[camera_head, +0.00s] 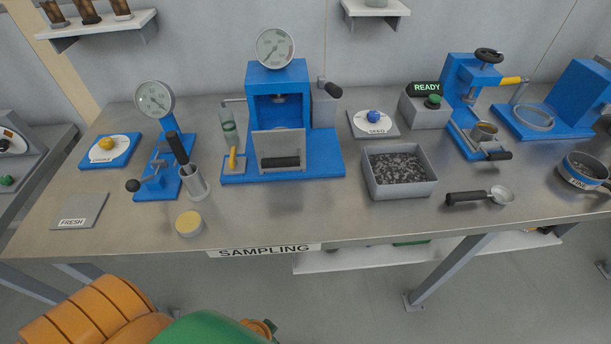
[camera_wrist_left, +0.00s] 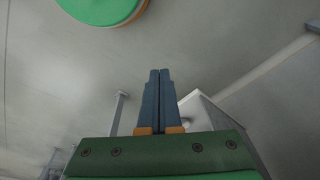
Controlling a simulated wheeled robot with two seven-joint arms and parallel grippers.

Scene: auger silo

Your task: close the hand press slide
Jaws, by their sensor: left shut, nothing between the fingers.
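The blue device that looks like the hand press (camera_head: 460,75) stands at the back right of the bench, with a dark handwheel on top and a yellow-ended lever. Its slide (camera_head: 483,146) sticks out toward the front, with a black handle (camera_head: 498,155) at its front end. A small metal cup (camera_head: 484,131) sits on the slide. My left gripper (camera_wrist_left: 159,73) shows in the left wrist view, its two dark fingers together and empty, away from the press. In the head view, only part of my orange and green arm shows at the bottom left. My right gripper is not in view.
A grey tray of dark granules (camera_head: 371,178) and a black-handled scoop (camera_head: 470,198) lie in front of the press. The READY box (camera_head: 418,113) is to its left. A blue stand with a round dish (camera_head: 532,117) is to its right. The bench front right of SAMPLING is clear.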

